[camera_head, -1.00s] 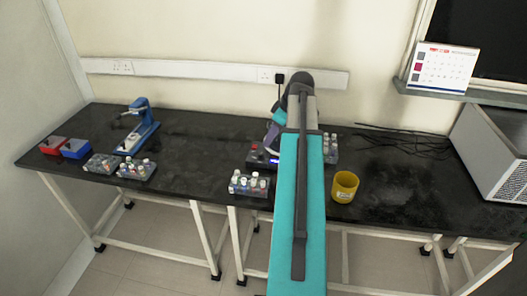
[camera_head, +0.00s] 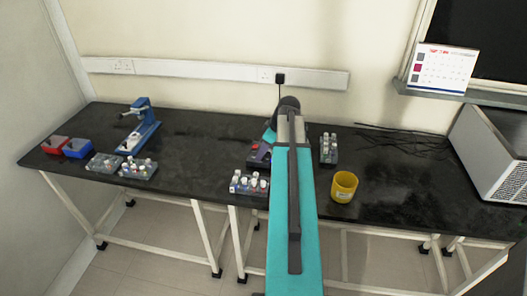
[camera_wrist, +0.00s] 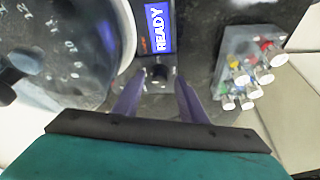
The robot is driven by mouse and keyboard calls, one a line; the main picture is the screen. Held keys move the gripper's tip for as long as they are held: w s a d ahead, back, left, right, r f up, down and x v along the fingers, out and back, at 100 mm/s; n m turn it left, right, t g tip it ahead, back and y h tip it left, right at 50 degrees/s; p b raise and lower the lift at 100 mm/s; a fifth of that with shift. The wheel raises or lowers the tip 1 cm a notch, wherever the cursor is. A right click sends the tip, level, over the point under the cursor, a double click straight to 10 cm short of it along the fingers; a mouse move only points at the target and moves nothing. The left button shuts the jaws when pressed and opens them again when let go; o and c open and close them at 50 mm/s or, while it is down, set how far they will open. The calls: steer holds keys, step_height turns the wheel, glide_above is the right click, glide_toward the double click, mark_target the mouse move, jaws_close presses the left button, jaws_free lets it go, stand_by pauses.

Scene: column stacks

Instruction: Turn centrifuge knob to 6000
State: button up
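The centrifuge (camera_head: 258,156) is a dark box on the bench in the head view, partly hidden behind my arm. In the wrist view its round clear lid over a numbered rotor (camera_wrist: 58,48) fills the left. Its blue display (camera_wrist: 157,27) reads "READY". A small dark round knob (camera_wrist: 158,73) sits beside the display. My gripper (camera_wrist: 159,80) has its two purple fingers apart, one on each side of the knob, with a visible gap to it. How far the tips are above the panel, I cannot tell. My gripper is hidden in the head view.
A rack of capped vials (camera_wrist: 248,68) stands close to the right finger in the wrist view. In the head view, a vial rack (camera_head: 249,185) stands in front of the centrifuge, another (camera_head: 328,149) right of my arm, and a yellow cup (camera_head: 344,186) near the front edge.

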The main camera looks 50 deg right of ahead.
steer(key=shift+f, duration=0.1)
jaws_close()
